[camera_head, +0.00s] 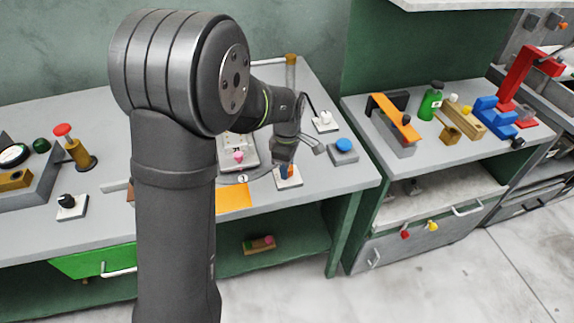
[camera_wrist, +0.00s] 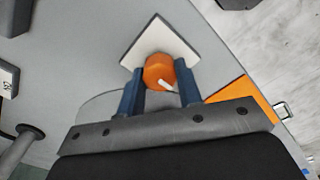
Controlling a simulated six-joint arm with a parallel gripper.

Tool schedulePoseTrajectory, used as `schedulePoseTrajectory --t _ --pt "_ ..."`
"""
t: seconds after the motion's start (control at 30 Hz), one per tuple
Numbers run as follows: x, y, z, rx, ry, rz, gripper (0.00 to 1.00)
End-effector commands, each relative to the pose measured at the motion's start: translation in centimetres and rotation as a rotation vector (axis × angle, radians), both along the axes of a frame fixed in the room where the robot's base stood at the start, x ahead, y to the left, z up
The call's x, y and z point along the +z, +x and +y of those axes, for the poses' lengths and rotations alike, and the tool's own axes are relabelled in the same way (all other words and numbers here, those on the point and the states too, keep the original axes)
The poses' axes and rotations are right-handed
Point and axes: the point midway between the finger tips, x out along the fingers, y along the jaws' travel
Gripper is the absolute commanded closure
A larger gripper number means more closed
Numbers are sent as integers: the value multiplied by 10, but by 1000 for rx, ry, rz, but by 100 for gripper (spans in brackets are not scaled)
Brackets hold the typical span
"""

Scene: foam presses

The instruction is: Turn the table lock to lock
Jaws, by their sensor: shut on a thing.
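The table lock is an orange round knob (camera_wrist: 158,70) with a white pointer mark, set on a square white plate (camera_wrist: 163,42). In the wrist view the mark points toward the lower right. In the head view the lock's white plate (camera_head: 293,183) lies near the front right of the left table. My gripper (camera_wrist: 160,83) has its two blue fingers on either side of the knob and is shut on it. In the head view my gripper (camera_head: 286,168) comes down over the knob and hides most of it.
A blue button (camera_head: 343,145) on a grey box stands right of the lock. A white knob (camera_head: 325,118) is behind it. An orange sheet (camera_head: 233,199) lies to the left at the table edge. A plate with a pink knob (camera_head: 238,157) stands left of my gripper.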

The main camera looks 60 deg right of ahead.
Motion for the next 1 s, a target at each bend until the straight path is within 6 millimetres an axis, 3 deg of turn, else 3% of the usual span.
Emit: schedulePoseTrajectory --t 0.47,0.5,0.6,0.87,1.0 --pt "1 0 -1 13 -2 0 91" --pt "1 0 -1 13 -2 0 62" --pt "1 0 0 13 -2 0 46" --pt "1 0 0 12 -1 0 46" --pt "10 0 -1 12 -2 0 46"
